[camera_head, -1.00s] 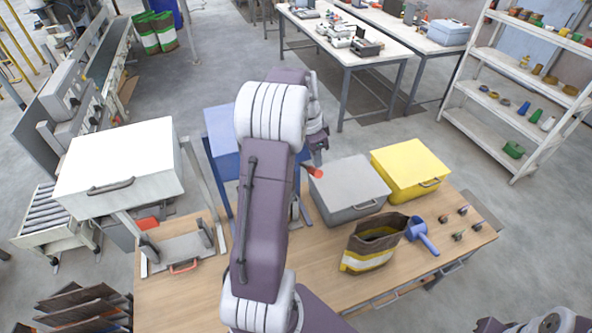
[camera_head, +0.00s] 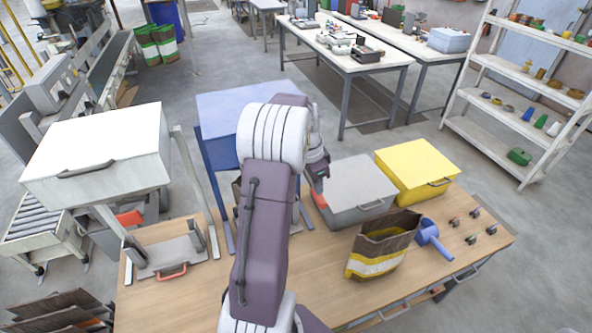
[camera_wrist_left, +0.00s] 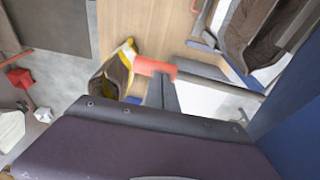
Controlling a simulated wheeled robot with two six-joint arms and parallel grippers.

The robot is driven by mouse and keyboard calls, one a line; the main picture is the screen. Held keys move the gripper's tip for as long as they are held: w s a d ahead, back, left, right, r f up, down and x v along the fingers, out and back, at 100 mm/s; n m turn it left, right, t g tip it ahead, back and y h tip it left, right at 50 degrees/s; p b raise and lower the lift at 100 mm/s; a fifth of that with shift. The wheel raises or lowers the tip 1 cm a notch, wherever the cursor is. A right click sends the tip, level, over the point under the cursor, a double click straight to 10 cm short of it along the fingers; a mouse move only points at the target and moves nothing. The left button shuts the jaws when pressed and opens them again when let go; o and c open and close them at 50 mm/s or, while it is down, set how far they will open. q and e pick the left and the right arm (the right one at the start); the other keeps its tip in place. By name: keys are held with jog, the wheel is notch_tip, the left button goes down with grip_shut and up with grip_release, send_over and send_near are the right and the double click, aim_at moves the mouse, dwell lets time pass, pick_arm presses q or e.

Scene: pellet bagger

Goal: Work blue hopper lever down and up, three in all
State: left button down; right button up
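The blue hopper (camera_head: 245,105) stands on blue legs at the back of the wooden bench, partly hidden behind my left arm. Its lever has a red-orange handle (camera_head: 319,199), which shows low beside the grey bin, mostly covered by my gripper. In the wrist view the red handle (camera_wrist_left: 155,67) sits on a grey bar (camera_wrist_left: 220,84) running toward the blue hopper wall at right. My left gripper (camera_head: 320,178) is over the handle; its fingers look shut together, with the tips at or touching the handle. My right gripper is out of view.
A grey bin (camera_head: 352,185) and a yellow bin (camera_head: 417,165) stand right of the hopper. An open brown bag (camera_head: 385,240) and a blue scoop (camera_head: 432,238) are in front of them. A white hopper (camera_head: 100,150) stands at left. The bench's front middle is clear.

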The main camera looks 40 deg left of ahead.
aim_at(318, 199)
pick_arm(q)
jog(key=f+b, duration=0.1)
jog(key=f, duration=0.1)
jog(key=f+b, duration=0.2)
jog(key=f, duration=0.1)
jog(key=shift+s+d+f+b, duration=0.1)
jog(key=shift+d+f+b, duration=0.15)
jog(key=shift+f+b, duration=0.1)
notch_tip(318, 199, up, 20)
jog(key=a+p, duration=0.1)
jog(key=p, duration=1.6)
jog(key=shift+w+a+r+p, duration=0.15)
jog(key=shift+w+a+p, duration=0.2)
jog(key=shift+w+p, duration=0.1)
